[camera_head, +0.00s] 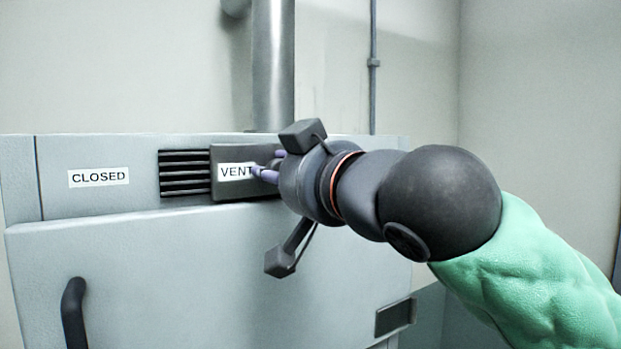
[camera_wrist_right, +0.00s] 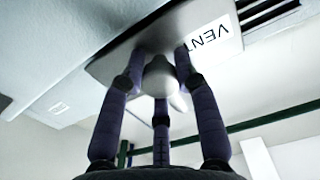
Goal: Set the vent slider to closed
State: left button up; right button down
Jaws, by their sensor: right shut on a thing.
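The vent slider is a dark grey plate (camera_head: 230,189) with a white VENT label, on the upper front of a pale grey machine. It sits just right of the dark slotted grille (camera_head: 184,173), whose slots are exposed. A CLOSED label (camera_head: 98,177) is further left. My right gripper (camera_head: 268,172) is at the right part of the plate. In the right wrist view, its purple fingers (camera_wrist_right: 160,75) are shut around a pale rounded knob (camera_wrist_right: 160,76) on the plate (camera_wrist_right: 115,62). The fingers partly hide the VENT label. My left gripper is not in view.
A black handle (camera_head: 73,315) stands out from the machine's lower front panel (camera_head: 170,270). A metal pipe (camera_head: 273,65) rises behind the machine. The front face left of the grille is clear around the CLOSED label.

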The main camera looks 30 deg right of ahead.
aim_at(212, 175)
jog(key=a, duration=0.2)
jog(key=a+b, duration=0.1)
jog(key=a, duration=0.5)
jog(key=shift+s+f+b, duration=0.1)
jog(key=shift+s+b, duration=0.2)
jog(key=shift+d, duration=0.1)
jog(key=c, duration=1)
grip_release()
jog(key=shift+o, duration=0.6)
jog(key=shift+a, duration=0.25)
jog(key=shift+d, duration=0.15)
